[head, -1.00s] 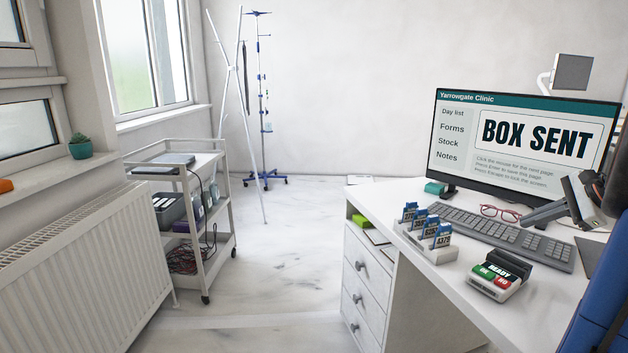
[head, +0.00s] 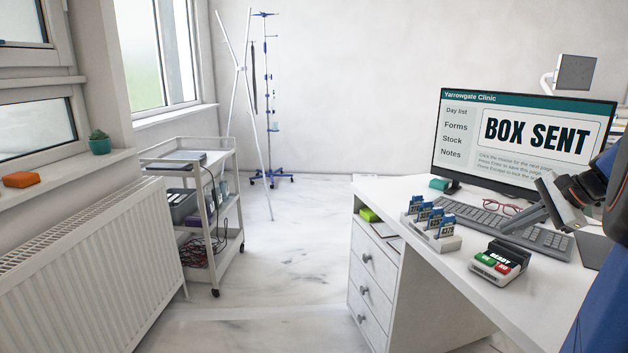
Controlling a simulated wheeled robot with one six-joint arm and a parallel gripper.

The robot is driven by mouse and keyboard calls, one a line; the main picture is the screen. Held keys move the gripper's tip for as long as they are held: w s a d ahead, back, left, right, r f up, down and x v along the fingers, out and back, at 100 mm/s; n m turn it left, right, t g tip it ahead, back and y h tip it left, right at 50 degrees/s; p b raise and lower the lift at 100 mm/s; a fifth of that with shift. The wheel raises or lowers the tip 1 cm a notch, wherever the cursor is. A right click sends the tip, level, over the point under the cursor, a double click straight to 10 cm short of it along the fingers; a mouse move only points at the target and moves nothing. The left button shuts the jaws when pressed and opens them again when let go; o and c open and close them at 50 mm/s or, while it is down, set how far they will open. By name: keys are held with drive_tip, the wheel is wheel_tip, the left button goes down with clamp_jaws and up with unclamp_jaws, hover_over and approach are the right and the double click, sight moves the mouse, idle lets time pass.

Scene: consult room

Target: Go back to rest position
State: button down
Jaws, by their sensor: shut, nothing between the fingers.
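My gripper (head: 504,227) shows at the right, above the desk, its fingers pointing left and down over the keyboard. It is shut and holds nothing. My blue arm comes in from the right edge. The monitor (head: 460,180) behind it reads "BOX SENT" under a "Yarrowgate Clinic" banner. The gripper hides part of the keyboard (head: 480,221).
The white desk (head: 490,308) holds a rack (head: 432,241) of blue-topped cards, a card reader (head: 498,262) with green and red keys reading "READY", and red glasses (head: 500,206). A trolley (head: 228,205), radiator (head: 95,265) and drip stand (head: 268,110) stand left. Open floor lies between.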

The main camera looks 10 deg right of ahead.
drive_tip(key=a+n, duration=0.1)
drive_tip(key=a, duration=0.2)
drive_tip(key=s+a+f+n+g, duration=0.1)
drive_tip(key=a, duration=0.3)
drive_tip(key=s+a+n, duration=0.1)
drive_tip(key=a, duration=0.2)
drive_tip(key=shift+a+f+n+g+h, duration=0.2)
drive_tip(key=shift+a+n+g+h, duration=0.1)
drive_tip(key=s+a+f+n+h, duration=0.2)
drive_tip(key=s+a+f+n, duration=0.3)
drive_tip(key=s+a+n, duration=0.2)
drive_tip(key=s+a+f+n+h, duration=0.1)
drive_tip(key=s+a+f+n, duration=0.4)
drive_tip(key=s+a+n, duration=0.3)
drive_tip(key=shift+s+a+g+h, duration=0.3)
drive_tip(key=shift+s+a+h, duration=0.1)
drive_tip(key=shift+s+a, duration=1.4)
drive_tip(key=shift+w+a, duration=0.15)
